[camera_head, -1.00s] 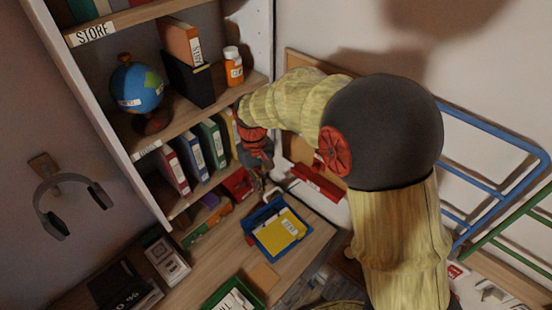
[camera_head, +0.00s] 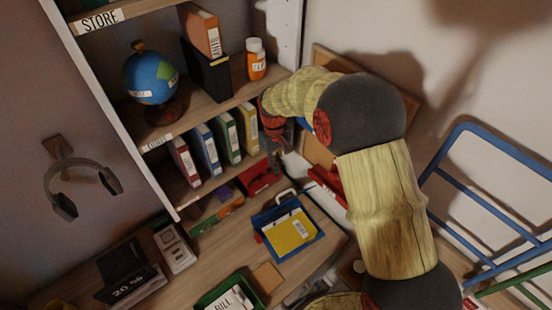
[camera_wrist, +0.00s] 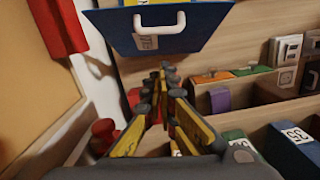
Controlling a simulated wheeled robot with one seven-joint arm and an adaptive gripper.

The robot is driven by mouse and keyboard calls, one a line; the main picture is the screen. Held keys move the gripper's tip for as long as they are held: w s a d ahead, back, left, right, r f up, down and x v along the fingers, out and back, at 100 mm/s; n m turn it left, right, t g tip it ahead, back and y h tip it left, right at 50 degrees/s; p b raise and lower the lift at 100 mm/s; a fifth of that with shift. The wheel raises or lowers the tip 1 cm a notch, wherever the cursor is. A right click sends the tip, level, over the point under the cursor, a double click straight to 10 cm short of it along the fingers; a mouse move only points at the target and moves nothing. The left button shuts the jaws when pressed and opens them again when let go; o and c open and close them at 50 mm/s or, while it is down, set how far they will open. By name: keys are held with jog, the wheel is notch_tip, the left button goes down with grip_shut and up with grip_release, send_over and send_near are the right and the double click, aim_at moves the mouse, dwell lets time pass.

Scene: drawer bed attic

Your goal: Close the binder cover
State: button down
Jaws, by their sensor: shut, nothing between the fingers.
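A blue tray-like case (camera_head: 260,215) with a white handle and a yellow labelled folder (camera_head: 291,234) lies on the desk. Its blue side and white handle also show at the top of the wrist view (camera_wrist: 190,42). Red, blue, green and yellow binders (camera_head: 208,150) stand upright on the lower shelf. I cannot tell which item is the binder with an open cover. My gripper (camera_wrist: 165,72) is shut and empty, pointing toward the blue case and apart from it. In the head view, my gripper (camera_head: 284,150) is partly hidden beside the yellow binder.
A red box (camera_head: 260,178) sits behind the blue case. A green tray (camera_head: 232,296) is at the desk's front. A globe (camera_head: 150,78) and an orange bottle (camera_head: 256,60) stand on the shelf above. Blue rails (camera_head: 500,150) are at right.

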jog(key=s+f, duration=0.1)
jog(key=s+d+f, duration=0.1)
jog(key=f, duration=0.1)
jog(key=s+f, duration=0.1)
jog(key=shift+d+f, duration=0.2)
dwell(0.3)
